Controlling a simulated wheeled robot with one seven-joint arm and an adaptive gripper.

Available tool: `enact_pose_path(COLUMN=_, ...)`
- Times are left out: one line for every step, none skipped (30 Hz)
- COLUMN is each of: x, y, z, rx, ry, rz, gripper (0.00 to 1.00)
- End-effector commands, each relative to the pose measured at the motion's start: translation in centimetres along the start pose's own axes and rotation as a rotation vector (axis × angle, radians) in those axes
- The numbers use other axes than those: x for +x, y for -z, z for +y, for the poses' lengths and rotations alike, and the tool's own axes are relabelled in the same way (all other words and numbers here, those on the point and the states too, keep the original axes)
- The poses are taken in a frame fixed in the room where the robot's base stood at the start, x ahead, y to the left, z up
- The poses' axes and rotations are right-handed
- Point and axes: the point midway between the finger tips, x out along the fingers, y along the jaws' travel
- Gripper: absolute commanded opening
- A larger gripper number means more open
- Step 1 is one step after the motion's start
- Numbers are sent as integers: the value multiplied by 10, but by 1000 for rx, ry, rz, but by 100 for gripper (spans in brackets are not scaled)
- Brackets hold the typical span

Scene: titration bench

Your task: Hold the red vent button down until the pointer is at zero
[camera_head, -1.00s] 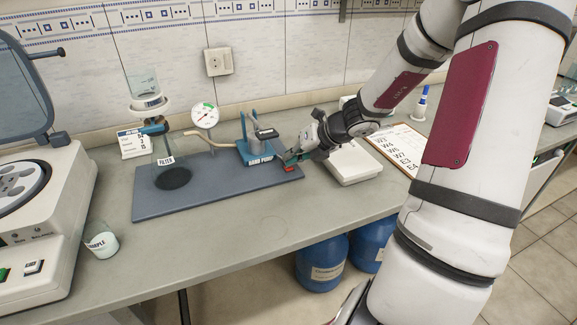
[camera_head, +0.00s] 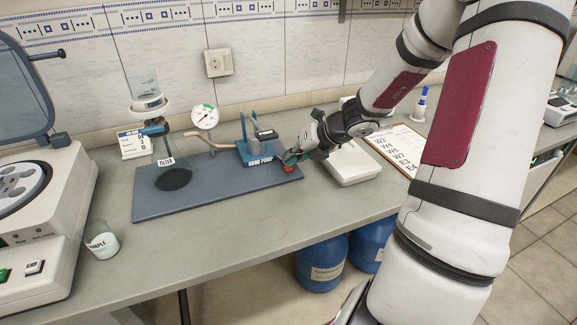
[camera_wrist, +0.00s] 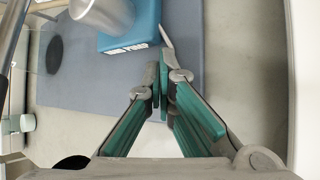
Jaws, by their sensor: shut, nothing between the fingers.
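The red vent button (camera_head: 288,169) shows at the right end of the blue-grey mat, beside the hand pump. My gripper (camera_head: 288,158) is shut and empty, with its tips right at the button; whether it is pressed down I cannot tell. In the wrist view my gripper (camera_wrist: 161,75) has its fingertips together and the button is hidden. The round white gauge (camera_head: 205,116) has a green zone and a red pointer, too small to read exactly. The blue hand pump (camera_head: 257,150) stands left of my gripper, and the wrist view shows its base (camera_wrist: 132,38) above the fingertips.
The filter flask (camera_head: 172,172) stands on the left of the mat (camera_head: 215,190). A sample beaker (camera_head: 102,241) and a large machine (camera_head: 45,225) are at the left. The bench front is clear.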

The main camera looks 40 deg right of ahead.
Motion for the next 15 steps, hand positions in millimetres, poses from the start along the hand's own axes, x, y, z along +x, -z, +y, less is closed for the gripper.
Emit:
enact_pose_path(x=-3, y=-1, z=2, rx=0, ry=0, rz=0, gripper=0)
enact_pose_path(x=-4, y=-2, z=2, rx=0, ry=0, rz=0, gripper=0)
enact_pose_path(x=-6, y=-3, z=4, rx=0, ry=0, rz=0, gripper=0)
enact_pose_path(x=-6, y=-4, z=4, rx=0, ry=0, rz=1, gripper=0)
enact_pose_path(x=-8, y=-4, z=5, rx=-1, ry=0, rz=1, gripper=0)
enact_pose_path(x=-9, y=-5, z=6, rx=-1, ry=0, rz=0, gripper=0)
enact_pose_path(x=-10, y=-6, z=6, rx=0, ry=0, rz=0, gripper=0)
enact_pose_path(x=-10, y=-7, z=7, rx=0, ry=0, rz=0, gripper=0)
enact_pose_path(x=-11, y=-7, z=7, rx=0, ry=0, rz=0, gripper=0)
enact_pose_path(x=-11, y=-8, z=7, rx=0, ry=0, rz=0, gripper=0)
enact_pose_path(x=-11, y=-8, z=8, rx=0, ry=0, rz=-1, gripper=0)
enact_pose_path(x=-11, y=-8, z=8, rx=0, ry=0, rz=-1, gripper=0)
enact_pose_path(x=-11, y=-8, z=7, rx=0, ry=0, rz=-1, gripper=0)
enact_pose_path(x=-10, y=-8, z=7, rx=0, ry=0, rz=-1, gripper=0)
enact_pose_path(x=-10, y=-8, z=7, rx=0, ry=0, rz=-1, gripper=0)
